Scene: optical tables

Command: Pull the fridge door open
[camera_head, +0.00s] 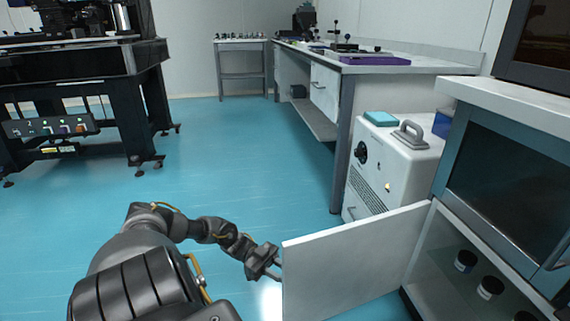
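The fridge door (355,265) is a white panel standing open. It swings out from the front of the white-framed fridge cabinet (440,235) at the right, hinged near the cabinet's left side. My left gripper (275,268) is at the door's free edge, at its left end in the picture. The fingertips are small and partly hidden by the door, so I cannot tell whether they are closed on it. Inside the open lower compartment, several small dark bottles with white labels (490,287) stand on a shelf. My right gripper is not in view.
A white machine with a grey handle (395,160) stands just behind the door. A long bench (400,66) runs back from it. A black optical table (70,62) stands at the left. The blue floor (240,165) between is clear.

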